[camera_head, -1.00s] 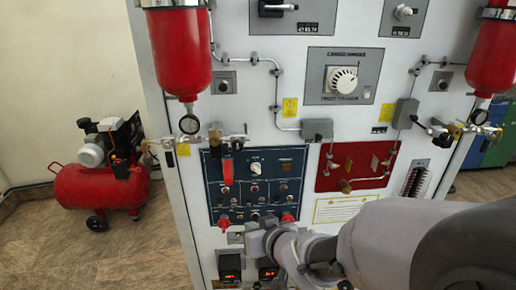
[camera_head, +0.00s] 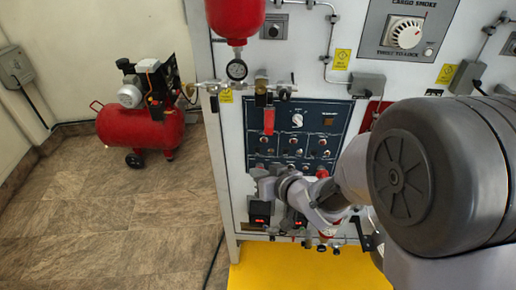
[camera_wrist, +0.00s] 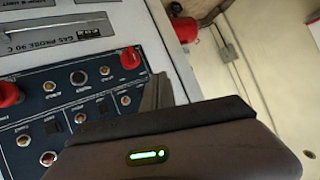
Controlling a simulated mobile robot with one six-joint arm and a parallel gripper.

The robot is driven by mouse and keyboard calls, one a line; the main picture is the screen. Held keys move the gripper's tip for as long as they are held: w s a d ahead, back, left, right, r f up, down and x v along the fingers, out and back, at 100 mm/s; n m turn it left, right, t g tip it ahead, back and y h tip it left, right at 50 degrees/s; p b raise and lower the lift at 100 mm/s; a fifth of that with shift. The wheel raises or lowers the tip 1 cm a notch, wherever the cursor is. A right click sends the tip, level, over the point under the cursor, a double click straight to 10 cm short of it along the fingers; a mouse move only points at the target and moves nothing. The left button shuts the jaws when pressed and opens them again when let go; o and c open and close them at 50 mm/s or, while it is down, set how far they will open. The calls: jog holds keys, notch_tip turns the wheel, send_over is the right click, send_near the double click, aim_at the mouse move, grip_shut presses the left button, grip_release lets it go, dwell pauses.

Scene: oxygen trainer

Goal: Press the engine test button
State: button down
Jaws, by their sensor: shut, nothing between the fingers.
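The dark blue control panel (camera_head: 340,112) on the grey trainer cabinet carries several small buttons and switches, a white rotary knob (camera_head: 297,120) and a red switch cover (camera_head: 269,121). I cannot read which one is the engine test button. My gripper (camera_head: 263,181) is shut and empty at the panel's lower left edge, hiding part of it. In the wrist view the dark fingers (camera_wrist: 157,92) stand beside the blue panel (camera_wrist: 92,97), near a red knob (camera_wrist: 130,58). I cannot tell whether they touch anything.
Two red digital displays sit below the panel, one of them at the left (camera_head: 259,209). A red cylinder (camera_head: 236,18) and brass valves (camera_head: 262,88) stick out above. A red compressor (camera_head: 141,127) stands on the floor at left. Yellow floor (camera_head: 290,268) lies below the cabinet.

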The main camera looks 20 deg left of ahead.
jog(key=shift+w+a+p, duration=0.2)
jog(key=shift+w+p, duration=0.05)
jog(key=shift+w, duration=0.65)
jog(key=shift+w+a+p, duration=0.25)
jog(key=shift+w+p, duration=0.05)
jog(key=shift+w, duration=0.55)
jog(key=shift+w+a+p, duration=0.2)
jog(key=shift+w+p, duration=0.05)
jog(key=shift+w, duration=0.65)
jog(key=shift+w, duration=0.15)
jog(key=shift+w+a, duration=0.1)
jog(key=shift+w, duration=0.15)
jog(key=shift+w+p, duration=0.35)
dwell(0.4)
jog(key=shift+s+b, duration=0.35)
jog(key=shift+s, duration=0.4)
jog(key=s+b, duration=0.1)
jog(key=s, duration=0.1)
jog(key=s+d+b, duration=0.1)
jog(key=s, duration=0.2)
jog(key=shift+d, duration=0.2)
